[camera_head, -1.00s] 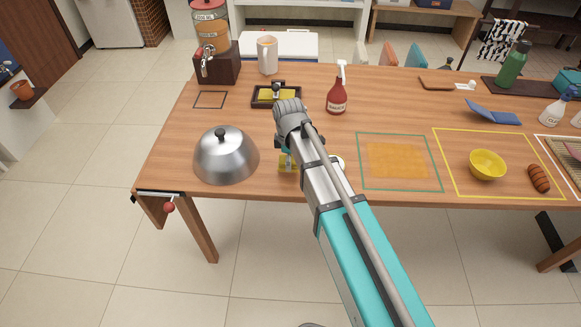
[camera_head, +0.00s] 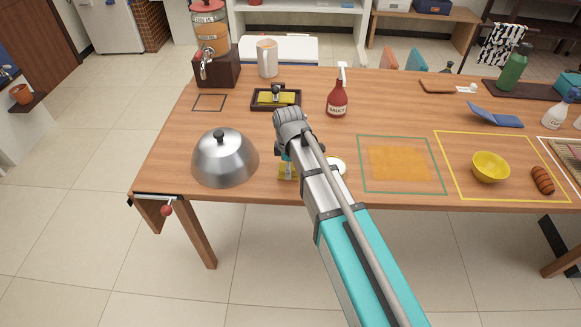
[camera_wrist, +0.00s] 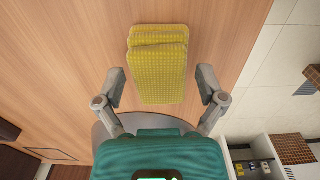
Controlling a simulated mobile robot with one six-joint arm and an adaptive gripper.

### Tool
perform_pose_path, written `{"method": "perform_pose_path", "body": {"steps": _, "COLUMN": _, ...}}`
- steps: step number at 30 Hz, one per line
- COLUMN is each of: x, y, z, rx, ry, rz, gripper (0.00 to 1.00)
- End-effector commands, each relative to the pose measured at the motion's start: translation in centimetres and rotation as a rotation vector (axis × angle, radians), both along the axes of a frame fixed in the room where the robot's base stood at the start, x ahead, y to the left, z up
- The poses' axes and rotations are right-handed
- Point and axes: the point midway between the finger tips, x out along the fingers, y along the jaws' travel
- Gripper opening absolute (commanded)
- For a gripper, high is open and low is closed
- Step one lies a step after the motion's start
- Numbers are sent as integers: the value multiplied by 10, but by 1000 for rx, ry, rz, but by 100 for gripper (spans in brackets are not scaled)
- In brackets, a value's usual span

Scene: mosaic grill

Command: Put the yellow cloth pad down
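The yellow cloth pad (camera_wrist: 158,75) shows in the wrist view as a textured yellow piece with folded or stacked layers at its far end. It lies over the wood table. My gripper (camera_wrist: 160,83) is open, with one finger on each side of the pad and visible gaps between. In the head view, part of the pad (camera_head: 286,173) shows below my gripper (camera_head: 287,157), near the table's front edge; my arm hides the rest. I cannot tell whether the fingers are above the pad's height.
A metal dome (camera_head: 224,160) stands close at left. A white round dish (camera_head: 337,165) is partly behind my arm. A dark tray (camera_head: 254,101) with a yellow piece and a sauce bottle (camera_head: 337,99) stand behind. An orange patch (camera_head: 398,163) lies within a green outline at right.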

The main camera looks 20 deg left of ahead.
Motion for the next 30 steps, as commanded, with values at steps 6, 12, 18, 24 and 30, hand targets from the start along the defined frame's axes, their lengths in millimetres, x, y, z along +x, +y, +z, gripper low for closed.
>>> {"method": "perform_pose_path", "body": {"steps": 6, "x": 0, "y": 0, "z": 0, "rx": 0, "ry": 0, "rz": 0, "gripper": 100}}
{"method": "perform_pose_path", "body": {"steps": 12, "x": 0, "y": 0, "z": 0, "rx": 0, "ry": 0, "rz": 0, "gripper": 100}}
{"method": "perform_pose_path", "body": {"steps": 18, "x": 0, "y": 0, "z": 4, "rx": 0, "ry": 0, "rz": 0, "gripper": 100}}
{"method": "perform_pose_path", "body": {"steps": 24, "x": 0, "y": 0, "z": 15, "rx": 0, "ry": 0, "rz": -1, "gripper": 100}}
{"method": "perform_pose_path", "body": {"steps": 30, "x": 0, "y": 0, "z": 31, "rx": 0, "ry": 0, "rz": -1, "gripper": 100}}
